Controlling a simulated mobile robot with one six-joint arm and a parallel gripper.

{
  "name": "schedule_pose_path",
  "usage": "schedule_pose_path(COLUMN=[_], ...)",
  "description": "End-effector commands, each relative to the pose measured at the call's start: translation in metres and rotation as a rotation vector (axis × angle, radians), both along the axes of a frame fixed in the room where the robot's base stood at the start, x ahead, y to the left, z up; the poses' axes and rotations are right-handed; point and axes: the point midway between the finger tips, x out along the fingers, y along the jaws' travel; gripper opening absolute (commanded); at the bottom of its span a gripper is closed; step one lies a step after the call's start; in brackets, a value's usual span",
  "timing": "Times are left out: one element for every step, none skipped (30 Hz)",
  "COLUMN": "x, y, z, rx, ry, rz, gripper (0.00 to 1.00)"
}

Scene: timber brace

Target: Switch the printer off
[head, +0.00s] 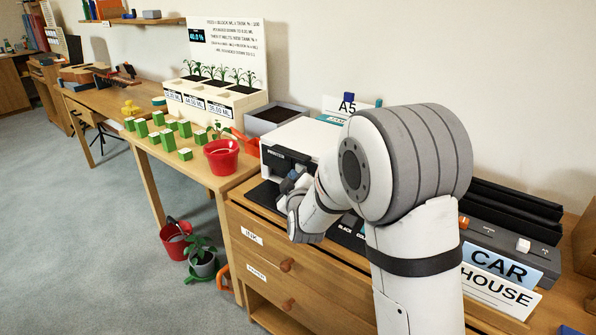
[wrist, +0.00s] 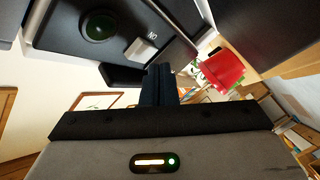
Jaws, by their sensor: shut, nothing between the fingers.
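The printer (head: 300,134) is white with a black front and stands on the wooden cabinet, partly behind my arm. Touch cannot be told. In the head view my gripper (head: 290,182) is in front of the printer's front, its fingertips small and partly hidden.
A red pot (head: 221,158) stands on the table left of the printer. A white planter (head: 215,98) and several green blocks (head: 168,141) are farther back. Signs reading CAR (head: 510,269) and HOUSE (head: 495,290) stand at the right. Open floor lies at the left.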

Motion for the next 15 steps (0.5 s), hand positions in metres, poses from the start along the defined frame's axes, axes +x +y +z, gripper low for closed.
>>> schedule_pose_path(x=[0.000,0.000,-0.002,-0.003,-0.005,-0.008,-0.010,-0.013,-0.016,-0.018,-0.021,-0.024,-0.026,-0.028,-0.031], y=[0.000,0.001,0.002,0.003,0.005,0.007,0.009,0.011,0.013,0.015,0.017,0.020,0.022,0.023,0.026], z=[0.000,0.000,0.000,0.000,-0.001,-0.001,-0.001,-0.001,-0.001,-0.001,-0.001,-0.001,-0.001,-0.001,-0.001], rx=[0.000,0.000,0.000,0.000,0.000,0.001,0.001,0.001,0.001,0.001,0.000,0.000,0.000,0.001,0.001], ry=[0.000,0.000,0.000,0.000,0.000,0.000,0.000,-0.001,0.000,0.000,0.000,0.000,0.000,0.000,0.000], rz=[0.000,0.000,0.001,0.001,0.001,0.002,0.003,0.003,0.002,0.002,0.004,0.004,0.003,0.003,0.003], gripper=[0.00,0.00,0.00,0.00,0.00,0.00,0.00,0.00,0.00,0.00,0.00,0.00,0.00,0.00,0.00])
